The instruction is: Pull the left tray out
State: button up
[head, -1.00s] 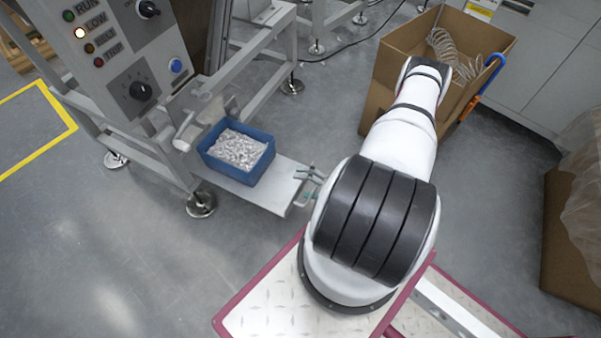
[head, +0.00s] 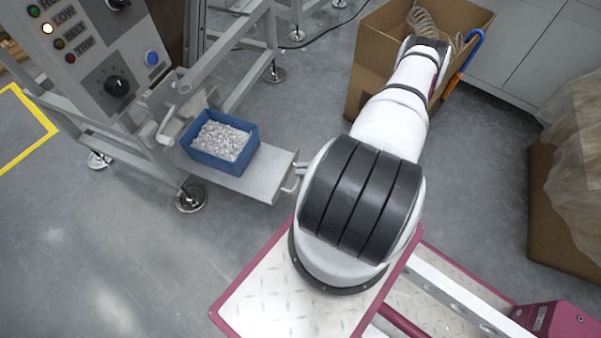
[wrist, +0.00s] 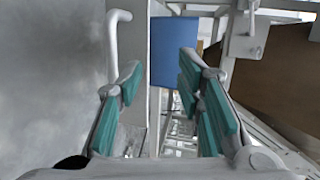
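The left tray (head: 262,180) is a pale grey plate sticking out of the machine frame, with a blue bin (head: 243,155) of small silvery pieces on it. A thin handle (head: 295,180) is on its right end, beside my arm. My gripper is hidden behind my arm in the head view. In the wrist view my gripper (wrist: 160,78) is open, its teal-padded fingers apart. The pale handle (wrist: 114,38) shows just beyond the left finger, not clearly between the fingers. The blue bin (wrist: 175,50) is beyond the fingertips.
The grey control panel (head: 90,45) and machine frame stand behind and left of the tray. An open cardboard box (head: 375,60) is beyond my arm, and another carton (head: 560,215) is at right. The floor in front of the tray is clear.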

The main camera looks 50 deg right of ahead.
jog(key=f+b+v, duration=0.2)
jog(key=v, duration=0.8)
jog(key=shift+s, duration=0.65)
jog(key=shift+f+b, duration=0.15)
jog(key=shift+b, duration=0.15)
dwell(0.5)
